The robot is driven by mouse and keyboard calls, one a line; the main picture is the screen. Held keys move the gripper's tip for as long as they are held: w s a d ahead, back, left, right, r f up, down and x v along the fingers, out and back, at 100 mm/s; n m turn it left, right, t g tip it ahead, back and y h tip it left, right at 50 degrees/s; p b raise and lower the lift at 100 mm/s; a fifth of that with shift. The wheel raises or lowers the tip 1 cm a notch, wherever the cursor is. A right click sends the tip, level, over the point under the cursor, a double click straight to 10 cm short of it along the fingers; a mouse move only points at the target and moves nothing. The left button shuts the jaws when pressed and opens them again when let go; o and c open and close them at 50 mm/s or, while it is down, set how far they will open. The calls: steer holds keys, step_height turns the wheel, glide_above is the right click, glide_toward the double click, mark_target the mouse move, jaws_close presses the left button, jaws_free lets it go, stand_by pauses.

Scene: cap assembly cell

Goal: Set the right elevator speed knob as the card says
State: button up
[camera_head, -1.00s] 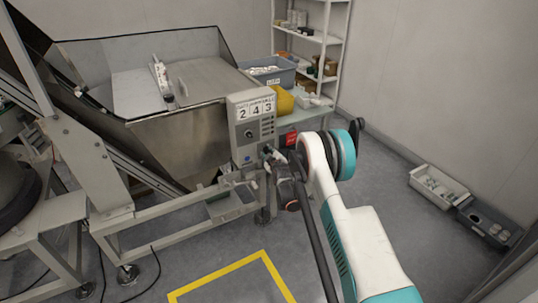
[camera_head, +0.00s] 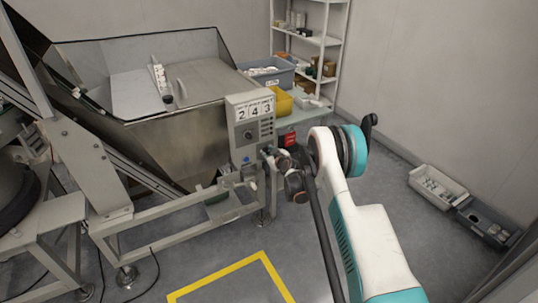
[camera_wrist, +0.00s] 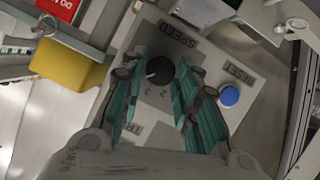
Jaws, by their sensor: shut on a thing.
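The black speed knob (camera_wrist: 160,71), with a pale pointer line, sits on the grey control panel (camera_wrist: 147,38) under a "SPEED" label (camera_wrist: 178,35). The digits 2 and 3 show beside it; other marks are covered. My gripper (camera_wrist: 162,75) has its teal fingers on both sides of the knob and is shut on it. In the head view my gripper (camera_head: 268,156) is at the panel's lower right and hides the knob.
A blue reset button (camera_wrist: 229,96) is close beside the right finger. A yellow bin (camera_wrist: 68,62) and a red sign (camera_wrist: 62,8) are near the panel. The steel hopper (camera_head: 180,140) stands left of it. Open floor lies in front, with a yellow marking (camera_head: 225,275).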

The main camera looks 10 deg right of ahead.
steer(key=o, duration=1.1)
steer(key=shift+c, duration=0.2)
steer(key=v, duration=1.2)
